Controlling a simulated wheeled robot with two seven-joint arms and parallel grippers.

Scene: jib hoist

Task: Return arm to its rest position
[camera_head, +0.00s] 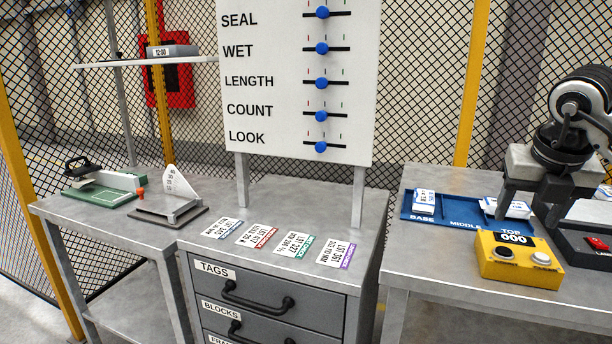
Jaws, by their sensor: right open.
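My right arm comes in from the right edge, and its dark gripper (528,213) points down over the right part of the blue tray (462,213). The gripper is open, with its fingers apart near a white packet (508,207) at the tray's TOP end. The fingers hide part of that packet and of the tray, and I cannot tell whether they touch it. Another white packet (424,201) lies at the tray's BASE end. My left gripper is not in view.
A yellow counter box (520,262) reading 000 stands just in front of the gripper. Several tags lie on the drawer cabinet (345,205) under a slider board (300,85). A green-based tool (105,190) is at left.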

